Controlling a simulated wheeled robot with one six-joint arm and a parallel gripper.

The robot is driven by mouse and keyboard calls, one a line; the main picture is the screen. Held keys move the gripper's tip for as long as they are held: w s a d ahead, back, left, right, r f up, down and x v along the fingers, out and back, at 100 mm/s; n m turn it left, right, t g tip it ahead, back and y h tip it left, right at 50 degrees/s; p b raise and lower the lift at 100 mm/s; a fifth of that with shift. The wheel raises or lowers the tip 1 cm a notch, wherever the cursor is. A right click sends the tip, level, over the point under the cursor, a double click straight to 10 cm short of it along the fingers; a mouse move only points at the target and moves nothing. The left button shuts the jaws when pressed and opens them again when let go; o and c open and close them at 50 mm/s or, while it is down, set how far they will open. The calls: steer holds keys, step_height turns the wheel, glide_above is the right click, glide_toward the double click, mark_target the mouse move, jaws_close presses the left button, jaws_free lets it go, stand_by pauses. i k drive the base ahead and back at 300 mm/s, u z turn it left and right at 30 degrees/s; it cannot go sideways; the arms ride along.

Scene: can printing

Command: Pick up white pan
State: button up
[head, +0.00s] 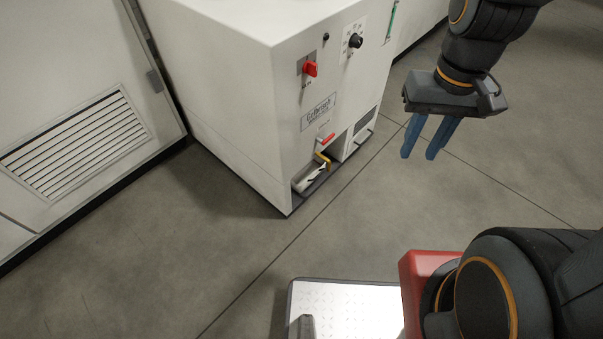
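My gripper (418,155) hangs at the upper right of the head view, with its two blue fingers pointing down. The fingers are apart with nothing between them, so it is open and empty. A small pale, pan-like piece (309,179) sits in the low opening at the foot of the white machine (232,100). It is partly hidden inside the opening, and I cannot tell for sure that it is the white pan. A yellow part (323,160) is just above it. My gripper is to the right of it and apart from it.
The machine front carries a red knob (310,68), a black knob (355,41) and a red lever (326,138). A cabinet with a vent grille (75,145) stands at left. The grey floor (220,250) before the machine is clear.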

mark_target(315, 167)
steer(key=z, duration=1.85)
steer(key=i, duration=1.85)
steer(key=u, duration=4.1)
